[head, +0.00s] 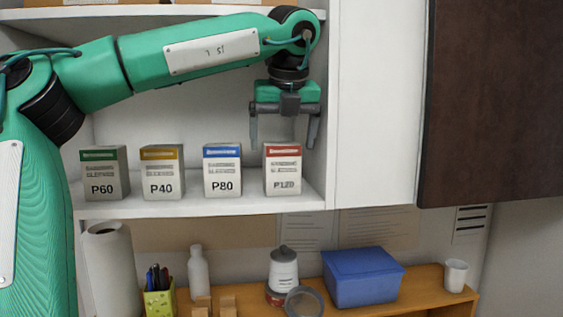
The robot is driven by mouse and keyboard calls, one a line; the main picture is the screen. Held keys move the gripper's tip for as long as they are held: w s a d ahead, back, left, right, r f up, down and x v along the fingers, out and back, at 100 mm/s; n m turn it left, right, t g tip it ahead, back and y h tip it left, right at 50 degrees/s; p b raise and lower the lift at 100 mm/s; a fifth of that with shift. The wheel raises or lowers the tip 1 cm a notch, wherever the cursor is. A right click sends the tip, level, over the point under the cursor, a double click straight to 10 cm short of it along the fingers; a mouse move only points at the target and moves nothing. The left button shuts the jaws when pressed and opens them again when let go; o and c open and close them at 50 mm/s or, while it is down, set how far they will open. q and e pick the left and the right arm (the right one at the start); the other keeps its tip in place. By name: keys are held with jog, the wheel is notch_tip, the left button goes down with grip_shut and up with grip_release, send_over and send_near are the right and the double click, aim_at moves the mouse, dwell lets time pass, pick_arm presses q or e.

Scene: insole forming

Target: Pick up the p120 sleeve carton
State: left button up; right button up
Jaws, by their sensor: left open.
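The P120 sleeve carton (283,172) is white with a red band at its top. It stands upright at the right end of the white shelf (200,207). My left gripper (283,145) points down with its fingers spread and empty. In the picture its fingertips lie just above the carton's top, one towards each side. How far it is from the carton in depth I cannot tell. My right gripper is not in view.
Cartons P80 (222,172), P40 (161,174) and P60 (103,175) stand to the left. The cabinet's side wall (326,120) is close on the right. Below are a blue box (361,280), a white bottle (198,275) and a paper roll (110,270).

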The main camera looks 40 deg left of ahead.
aim_at(282, 161)
pick_arm(q)
jog(key=p+x, duration=0.2)
jog(key=x, duration=0.2)
jog(key=shift+w+a+f, duration=0.2)
jog(key=shift+f, duration=0.1)
jog(key=shift+c, duration=1.1)
jog(key=c, duration=0.9)
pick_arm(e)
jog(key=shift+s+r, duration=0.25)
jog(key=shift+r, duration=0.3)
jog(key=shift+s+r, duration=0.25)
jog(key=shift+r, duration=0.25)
